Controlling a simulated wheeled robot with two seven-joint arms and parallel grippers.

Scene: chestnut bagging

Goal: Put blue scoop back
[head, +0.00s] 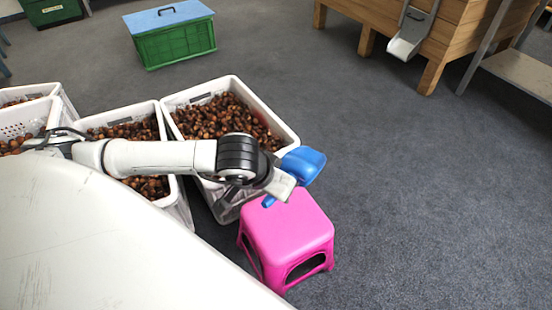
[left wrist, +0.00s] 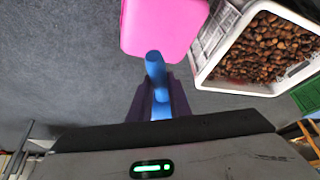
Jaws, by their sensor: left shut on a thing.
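The blue scoop (head: 303,166) is in the head view, beside the near right corner of a chestnut crate and above the far edge of the pink stool (head: 287,232). My left gripper (head: 284,186) is shut on the scoop. In the left wrist view the scoop's blue handle (left wrist: 155,75) stands between the two dark fingers of my left gripper (left wrist: 160,102). The pink stool (left wrist: 160,25) also shows there, just beyond the handle's end. Part of the scoop is hidden by the gripper. My right gripper is not in view.
White crates of chestnuts stand at the left, the nearest one (head: 283,127) next to the stool. A green box with a blue lid (head: 174,40) is at the back. A wooden bin (head: 450,30) with a metal chute stands at the upper right. The grey floor at the right is clear.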

